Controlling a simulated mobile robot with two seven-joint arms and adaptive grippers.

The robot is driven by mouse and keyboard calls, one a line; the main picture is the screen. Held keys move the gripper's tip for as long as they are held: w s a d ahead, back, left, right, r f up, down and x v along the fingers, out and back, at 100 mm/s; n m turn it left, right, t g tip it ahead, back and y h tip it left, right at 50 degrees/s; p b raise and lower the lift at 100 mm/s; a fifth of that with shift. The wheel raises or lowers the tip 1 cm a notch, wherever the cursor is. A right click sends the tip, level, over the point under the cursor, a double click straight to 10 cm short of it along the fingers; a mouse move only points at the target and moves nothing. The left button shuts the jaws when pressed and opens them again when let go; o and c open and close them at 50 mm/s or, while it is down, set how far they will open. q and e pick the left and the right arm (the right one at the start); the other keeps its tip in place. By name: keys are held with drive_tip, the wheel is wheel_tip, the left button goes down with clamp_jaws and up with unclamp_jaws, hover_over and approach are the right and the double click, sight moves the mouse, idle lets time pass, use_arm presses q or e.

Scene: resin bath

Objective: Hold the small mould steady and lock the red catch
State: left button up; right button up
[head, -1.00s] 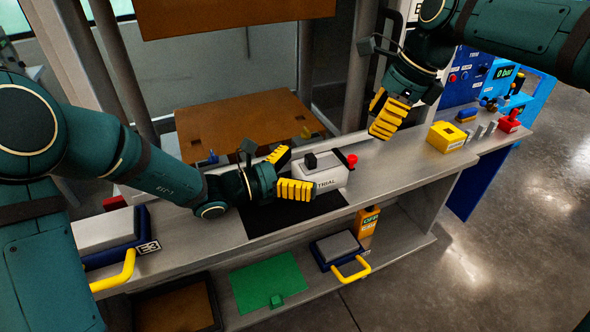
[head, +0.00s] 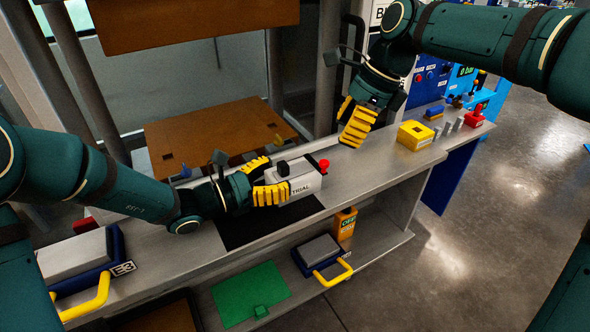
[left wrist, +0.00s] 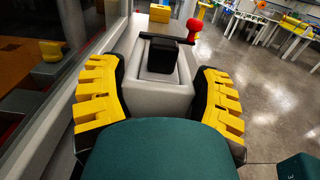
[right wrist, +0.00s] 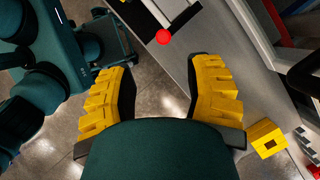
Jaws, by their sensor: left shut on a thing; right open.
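The small mould (head: 306,184) is a pale grey block with dark lettering on its front and a black knob (head: 282,168) on top. It sits on the grey bench. My left gripper (head: 264,180) is shut on the mould from the left, one yellow finger on each side; the left wrist view shows the mould (left wrist: 151,102) between them. The red catch (head: 324,166) is a red ball at the mould's right end, joined to a dark bar (left wrist: 160,38). My right gripper (head: 354,123) is open and empty, above and right of the catch (right wrist: 163,36).
A dark mat (head: 235,236) lies before the mould. A yellow block (head: 415,135), grey pegs and a red block (head: 473,119) stand further right on the bench. A blue-framed tray (head: 113,243) with a yellow handle is at left. Bench between mould and yellow block is clear.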

sight(325, 161)
drive_tip(key=d+f+y, duration=0.2)
drive_tip(key=f+y, duration=0.1)
drive_tip(key=y, duration=0.1)
drive_tip(key=w+d+f+n+y, duration=0.1)
drive_tip(key=d+f+y, duration=0.2)
drive_tip(key=y, duration=0.2)
drive_tip(key=d+f+n+g+y, duration=0.1)
drive_tip(key=d+f+y, duration=0.2)
drive_tip(key=y, duration=0.1)
drive_tip(key=shift+w+y, duration=0.25)
drive_tip(key=shift+y, duration=0.05)
drive_tip(key=a, duration=1.1)
drive_tip(key=shift+s+a, duration=0.3)
drive_tip(key=shift+a, duration=0.05)
clamp_jaws()
